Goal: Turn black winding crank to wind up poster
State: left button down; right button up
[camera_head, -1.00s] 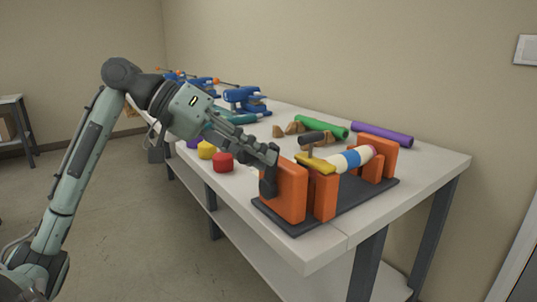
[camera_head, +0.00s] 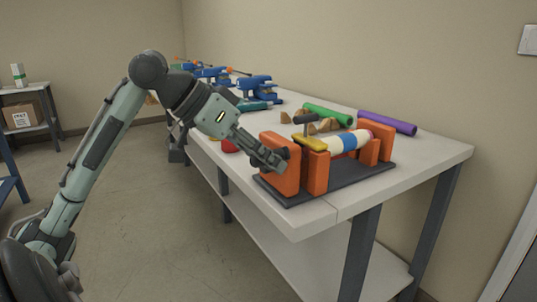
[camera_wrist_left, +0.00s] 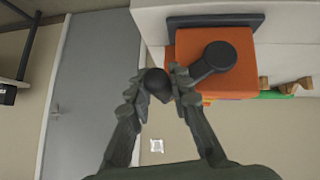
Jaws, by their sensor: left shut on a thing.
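The winding stand has orange blocks (camera_head: 281,180) on a dark base (camera_head: 340,184). A roll striped white, blue and red, the poster (camera_head: 347,142), lies across it. The black winding crank (camera_wrist_left: 217,57) is on the outer face of the end block in the left wrist view. Its arm runs from a round hub to a dark knob (camera_wrist_left: 156,80). My left gripper (camera_wrist_left: 157,84) is shut on that knob, one finger on each side. In the head view my left gripper (camera_head: 279,159) is at the block's near left face and hides most of the crank. My right gripper is out of view.
A yellow bar (camera_head: 311,143) with a dark handle (camera_head: 306,118) is on the stand. Green (camera_head: 327,115) and purple (camera_head: 387,122) rolls lie behind. Blue tools (camera_head: 254,87) and a red object (camera_head: 229,146) are farther left. The right bench end (camera_head: 430,156) is clear.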

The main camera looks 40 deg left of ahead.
pick_arm(q)
jog(key=shift+s+d+f, duration=0.1)
jog(key=shift+d+f, duration=0.15)
jog(key=shift+f, duration=0.1)
dwell(0.3)
jog(key=c, duration=1.4)
grip_release()
jog(key=shift+o, duration=0.2)
jog(key=shift+a+r, duration=0.1)
jog(key=v, duration=1.2)
